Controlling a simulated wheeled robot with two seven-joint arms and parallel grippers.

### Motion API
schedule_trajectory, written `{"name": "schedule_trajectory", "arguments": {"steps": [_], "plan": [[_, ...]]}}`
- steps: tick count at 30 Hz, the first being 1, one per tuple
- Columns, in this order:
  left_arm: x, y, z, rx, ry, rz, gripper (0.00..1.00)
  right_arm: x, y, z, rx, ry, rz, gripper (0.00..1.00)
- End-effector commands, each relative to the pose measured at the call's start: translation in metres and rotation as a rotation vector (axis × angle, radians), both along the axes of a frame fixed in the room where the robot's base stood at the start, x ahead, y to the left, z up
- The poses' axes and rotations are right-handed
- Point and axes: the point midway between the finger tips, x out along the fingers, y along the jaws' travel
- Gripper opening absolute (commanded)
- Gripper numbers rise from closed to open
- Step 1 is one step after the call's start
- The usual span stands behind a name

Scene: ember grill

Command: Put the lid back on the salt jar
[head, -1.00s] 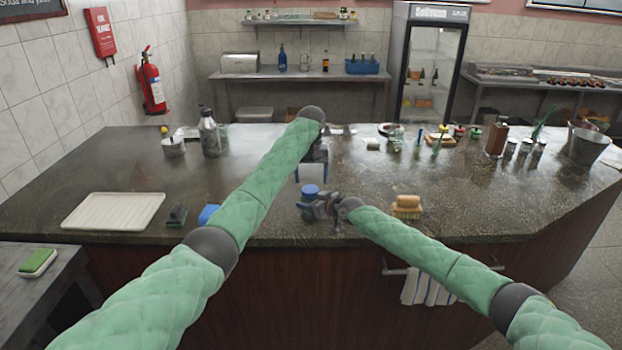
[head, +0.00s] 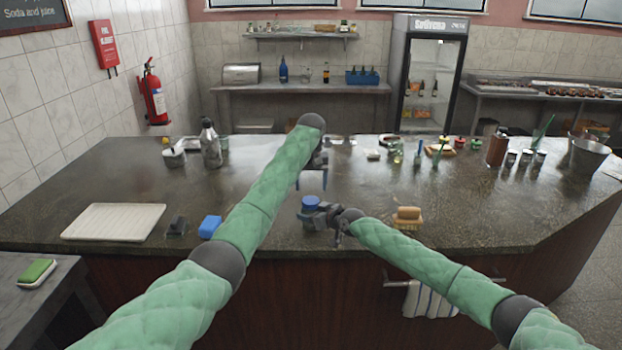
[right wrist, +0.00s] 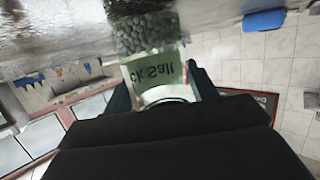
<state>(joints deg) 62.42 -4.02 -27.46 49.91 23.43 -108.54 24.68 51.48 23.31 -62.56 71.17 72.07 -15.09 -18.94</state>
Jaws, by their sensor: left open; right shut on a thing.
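The salt jar is a clear glass jar of dark coarse salt (right wrist: 147,33) with a pale label. In the right wrist view it appears upside down, between the fingers of my right gripper (right wrist: 160,80), which is shut on it. In the head view, my right gripper (head: 326,216) is low at the counter's front middle. A round blue lid (head: 311,201) shows at the top of the jar; whether it is fully seated I cannot tell. My left gripper (head: 313,182) is open just above the lid, its fingertips hard to make out. The jar mouth is partly hidden in the wrist view.
A blue sponge (head: 210,227), a dark block (head: 176,226) and a white tray (head: 113,222) lie to the left. A wooden-handled brush (head: 407,217) lies to the right. Bottles and small jars stand farther back. The counter (head: 270,215) is bare around the jar.

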Motion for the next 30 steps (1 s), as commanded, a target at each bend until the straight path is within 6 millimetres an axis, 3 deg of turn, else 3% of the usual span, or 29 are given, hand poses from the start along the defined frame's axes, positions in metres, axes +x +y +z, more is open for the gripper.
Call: {"name": "schedule_trajectory", "arguments": {"steps": [6, 12, 25, 30], "plan": [[0.0, 0.001, -0.032, 0.001, 0.002, 0.001, 0.7, 0.0, 0.0, 0.001, 0.001, -0.001, 0.0, 0.0], [0.0, 0.001, -0.051, 0.0, 0.001, 0.0, 0.7, 0.0, 0.0, 0.001, 0.001, -0.001, 0.0, 0.0], [0.0, 0.0, -0.058, 0.0, 0.0, 0.0, 0.7, 0.0, 0.0, 0.001, 0.001, -0.001, 0.0, 0.0], [0.0, 0.0, -0.058, 0.0, 0.0, 0.0, 0.39, 0.0, 0.0, 0.001, 0.001, -0.001, 0.0, 0.0]]}}
